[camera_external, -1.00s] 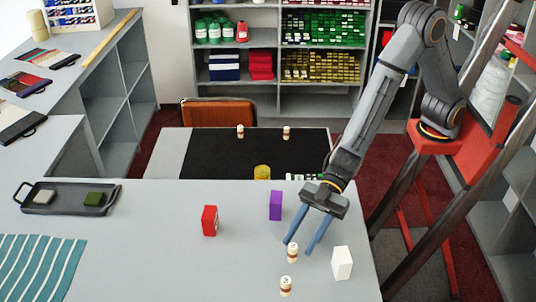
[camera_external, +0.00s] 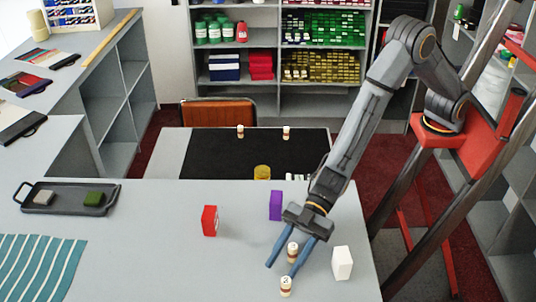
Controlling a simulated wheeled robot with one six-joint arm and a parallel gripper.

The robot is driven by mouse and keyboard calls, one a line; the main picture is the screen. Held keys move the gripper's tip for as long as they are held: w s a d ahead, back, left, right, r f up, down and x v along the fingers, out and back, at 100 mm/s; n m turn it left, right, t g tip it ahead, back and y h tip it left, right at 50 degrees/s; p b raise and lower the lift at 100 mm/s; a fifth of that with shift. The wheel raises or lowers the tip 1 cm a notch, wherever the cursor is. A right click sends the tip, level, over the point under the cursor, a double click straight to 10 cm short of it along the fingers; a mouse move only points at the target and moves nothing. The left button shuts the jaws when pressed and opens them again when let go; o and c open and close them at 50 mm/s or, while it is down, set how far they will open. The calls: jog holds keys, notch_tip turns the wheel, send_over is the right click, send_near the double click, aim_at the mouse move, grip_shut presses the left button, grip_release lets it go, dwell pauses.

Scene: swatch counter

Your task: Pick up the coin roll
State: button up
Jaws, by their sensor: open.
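Two small upright cream cylinders with reddish-brown bands and dark marks on top look like coin rolls. The farther coin roll (camera_external: 292,251) stands on the grey counter, and the nearer coin roll (camera_external: 285,287) stands close to the counter's front. I cannot tell from their look which one the task names. My gripper (camera_external: 281,269) is open, its blue fingers pointing down toward the front. The farther roll shows between the two fingers, not visibly gripped. The nearer roll is just beyond the fingertips, outside the fingers.
A white block (camera_external: 342,263) stands close to the right of the rolls. A purple block (camera_external: 275,205) and a red block (camera_external: 210,220) stand behind and left. A dark tray (camera_external: 70,208) and a striped teal cloth (camera_external: 38,266) lie left. The counter's middle is clear.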

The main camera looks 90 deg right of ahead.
grip_shut()
